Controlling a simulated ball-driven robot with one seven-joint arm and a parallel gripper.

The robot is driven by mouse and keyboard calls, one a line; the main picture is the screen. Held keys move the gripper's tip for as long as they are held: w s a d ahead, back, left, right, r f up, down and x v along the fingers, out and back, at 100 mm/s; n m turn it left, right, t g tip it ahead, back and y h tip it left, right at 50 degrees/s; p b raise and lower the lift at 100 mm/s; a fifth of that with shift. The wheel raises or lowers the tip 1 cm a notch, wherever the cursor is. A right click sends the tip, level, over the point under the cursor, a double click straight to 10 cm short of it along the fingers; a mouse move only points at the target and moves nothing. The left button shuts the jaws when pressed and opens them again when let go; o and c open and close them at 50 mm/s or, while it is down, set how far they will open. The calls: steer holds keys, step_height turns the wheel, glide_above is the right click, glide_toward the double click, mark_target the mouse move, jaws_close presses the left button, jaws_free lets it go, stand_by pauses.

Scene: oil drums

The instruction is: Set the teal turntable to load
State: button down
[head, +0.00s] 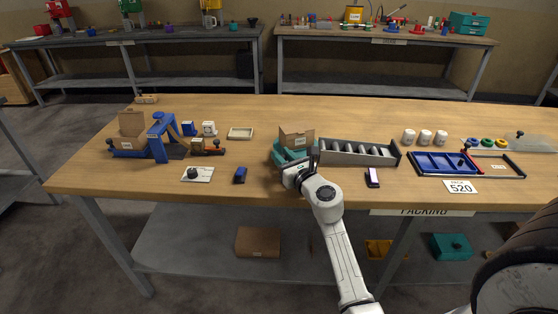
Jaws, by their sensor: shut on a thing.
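The teal turntable (279,155) stands on the wooden workbench near the middle of the head view, at the left end of a roller conveyor. An open-looking brown cardboard box (297,137) sits on it. My gripper (296,172) is at the turntable's front edge, and my arm reaches up to it from below. The gripper is closed at the turntable's near side, but the arm hides the fingertips and the exact part between them. Any load marking on the turntable is too small to read or hidden.
The roller conveyor (357,152) adjoins the turntable on the right. A blue press-like frame (160,138) stands left, with a white dial plate (198,174) and a small blue item (240,175) in front.

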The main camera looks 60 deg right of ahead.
steer(key=shift+s+d+f+n+t+y, duration=0.15)
steer(key=shift+s+n+t+y, duration=0.3)
steer(key=shift+s+n+y, duration=0.35)
steer(key=shift+s+d+r+n+t+y, duration=0.15)
steer(key=shift+s+n+t+y, duration=0.35)
steer(key=shift+y, duration=0.5)
steer(key=shift+s, duration=0.1)
steer(key=c, duration=1)
jaws_free()
steer(key=b+v, duration=0.1)
steer(key=v, duration=0.8)
steer(key=shift+s+f, duration=0.1)
steer(key=shift+s, duration=0.15)
steer(key=shift+s+a, duration=0.3)
steer(key=shift+s, duration=0.35)
steer(key=shift+c, duration=0.4)
